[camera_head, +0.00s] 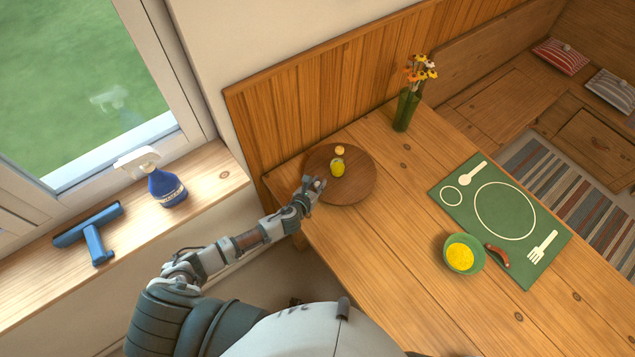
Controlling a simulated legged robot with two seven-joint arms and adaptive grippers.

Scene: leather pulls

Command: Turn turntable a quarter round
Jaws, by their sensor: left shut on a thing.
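My right gripper is not in view.
A green vase with flowers (405,110) stands behind the turntable. A green placemat (545,230) and a bowl of yellow food (447,262) lie to the right. A spray bottle (166,187) and a blue squeegee (95,240) are on the windowsill. The table's front middle is clear.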

